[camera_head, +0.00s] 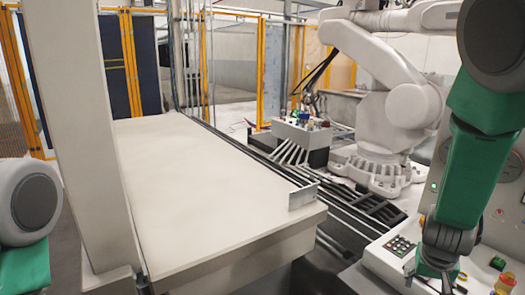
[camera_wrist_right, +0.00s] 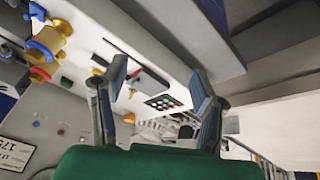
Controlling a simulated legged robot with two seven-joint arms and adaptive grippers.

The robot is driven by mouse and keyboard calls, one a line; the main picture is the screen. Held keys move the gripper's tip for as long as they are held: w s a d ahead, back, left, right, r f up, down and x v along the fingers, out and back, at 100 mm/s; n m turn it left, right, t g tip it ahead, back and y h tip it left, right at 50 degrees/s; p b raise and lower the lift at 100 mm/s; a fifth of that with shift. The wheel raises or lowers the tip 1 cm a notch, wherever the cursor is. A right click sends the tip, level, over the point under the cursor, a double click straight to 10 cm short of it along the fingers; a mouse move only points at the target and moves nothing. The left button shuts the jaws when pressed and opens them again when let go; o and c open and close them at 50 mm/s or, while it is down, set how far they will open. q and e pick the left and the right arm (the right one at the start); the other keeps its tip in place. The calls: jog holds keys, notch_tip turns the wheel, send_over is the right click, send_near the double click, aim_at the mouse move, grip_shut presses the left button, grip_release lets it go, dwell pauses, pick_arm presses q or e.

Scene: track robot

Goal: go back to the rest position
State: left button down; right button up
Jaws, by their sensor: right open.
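My right arm, green and dark grey, comes down at the right of the head view. Its gripper (camera_head: 436,272) hangs low over the control console at the right, pointing down. In the right wrist view the two blue-grey fingers of this gripper (camera_wrist_right: 158,88) stand wide apart with nothing between them; the console and its keypad show beyond them. Of my left arm only a grey joint and a green part show at the left edge of the head view; its gripper is out of the picture.
The console (camera_head: 378,262) carries a keypad (camera_head: 399,245) and a yellow-and-red knob (camera_head: 504,284), close to my right gripper. A long, bare pale table (camera_head: 190,190) fills the middle left. A white robot arm (camera_head: 385,110) stands behind the console. Yellow-framed fencing (camera_head: 131,60) is at the back.

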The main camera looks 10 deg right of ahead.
pick_arm(q)
jog(key=d+r, duration=0.1)
jog(key=d, duration=0.3)
pick_arm(e)
jog(key=s+f+n+g, duration=0.1)
jog(key=s+f+n, duration=0.3)
jog(key=s+f, duration=0.85)
jog(key=s+a+f+n+g+y, duration=0.1)
jog(key=s+a+f+n+y, duration=0.35)
jog(key=s+a, duration=0.8)
pick_arm(q)
notch_tip(320, 180, down, 14)
jog(key=a+b, duration=0.2)
jog(key=b, duration=1.1)
jog(key=shift+a+r, duration=0.15)
jog(key=shift+a, duration=0.05)
pick_arm(e)
notch_tip(320, 180, down, 15)
jog(key=m+h, duration=0.1)
jog(key=shift+d+r, duration=0.2)
jog(key=shift+d, duration=0.2)
